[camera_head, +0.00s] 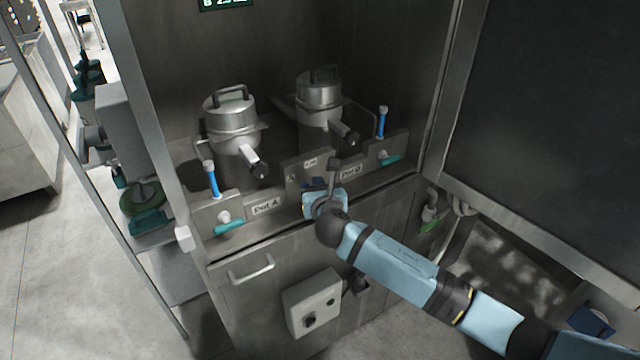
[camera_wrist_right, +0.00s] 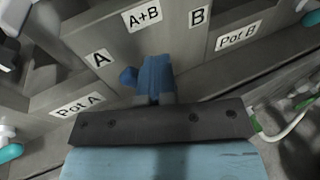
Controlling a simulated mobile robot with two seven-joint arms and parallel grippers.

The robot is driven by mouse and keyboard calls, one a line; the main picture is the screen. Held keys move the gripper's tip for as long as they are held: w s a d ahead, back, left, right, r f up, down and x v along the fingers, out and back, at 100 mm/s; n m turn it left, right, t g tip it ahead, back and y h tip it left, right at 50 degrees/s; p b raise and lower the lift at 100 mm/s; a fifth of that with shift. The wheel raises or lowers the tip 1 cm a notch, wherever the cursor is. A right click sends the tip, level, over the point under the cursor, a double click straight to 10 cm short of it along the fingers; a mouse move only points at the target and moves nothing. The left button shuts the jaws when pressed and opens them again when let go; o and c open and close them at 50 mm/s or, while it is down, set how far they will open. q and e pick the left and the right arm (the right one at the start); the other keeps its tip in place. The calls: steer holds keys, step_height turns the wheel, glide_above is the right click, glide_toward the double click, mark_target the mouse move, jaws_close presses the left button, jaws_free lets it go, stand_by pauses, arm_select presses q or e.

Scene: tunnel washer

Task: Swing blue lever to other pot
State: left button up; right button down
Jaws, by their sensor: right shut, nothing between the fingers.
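The blue lever (camera_wrist_right: 128,76) shows as a small blue end on the centre panel, under the A side of the A, A+B and B labels. My right gripper (camera_wrist_right: 156,72) is shut and empty, just right of the lever end; whether they touch is unclear. In the head view my right gripper (camera_head: 323,197) is in front of the centre panel and hides most of the lever. Pot A (camera_head: 231,110) stands at the left and pot B (camera_head: 319,90) at the right, both metal with lids. My left gripper is not in view.
Upright blue-handled valves stand by pot A (camera_head: 213,181) and pot B (camera_head: 382,123). Teal handles (camera_head: 229,228) are on the front ledge. A cabinet handle (camera_head: 251,268) and a grey control box (camera_head: 313,302) are below. A frame post is at the left.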

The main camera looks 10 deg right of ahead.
steer(key=shift+s+a+f, duration=0.1)
steer(key=shift+a+f, duration=0.05)
steer(key=shift+a, duration=0.4)
steer(key=shift+s+a+f, duration=0.15)
steer(key=shift+a, duration=0.1)
stand_by(0.4)
steer(key=shift+s+a+r+p, duration=0.25)
steer(key=shift+a+p, duration=0.05)
steer(key=shift+p, duration=0.2)
steer(key=shift+s+a, duration=0.15)
steer(key=shift+s, duration=0.1)
steer(key=s+r+p, duration=0.1)
steer(key=s+p, duration=0.5)
steer(key=s, duration=0.3)
steer(key=shift+s+d+r+p, duration=0.2)
steer(key=shift+s+p, duration=0.1)
steer(key=shift+p, duration=0.1)
